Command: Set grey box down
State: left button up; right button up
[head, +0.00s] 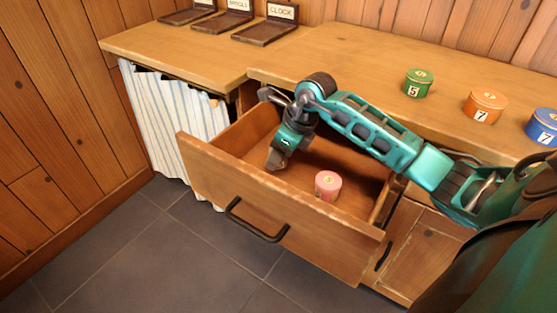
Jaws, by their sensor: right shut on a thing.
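My right gripper (282,152) reaches down into the open wooden drawer (315,223), near its left inner side. It is shut on a small grey thing (275,160), which I take to be the grey box; the fingers hide most of it. I cannot tell whether its underside touches the drawer floor. A round pink tin (327,187) stands upright in the drawer, to the right of my gripper and apart from it. My left gripper is not in view.
Green (418,84), orange (485,107) and blue (543,127) round tins stand on the counter (350,60). Several dark labelled trays (265,30) are at the back left. A striped curtain (180,105) hangs left of the drawer. Some drawer floor is bare around the pink tin.

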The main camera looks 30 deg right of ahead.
jog(key=shift+f, duration=1.15)
jog(key=o, duration=1)
jog(key=shift+r, duration=0.1)
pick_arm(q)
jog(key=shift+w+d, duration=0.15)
pick_arm(e)
jog(key=shift+o, duration=0.2)
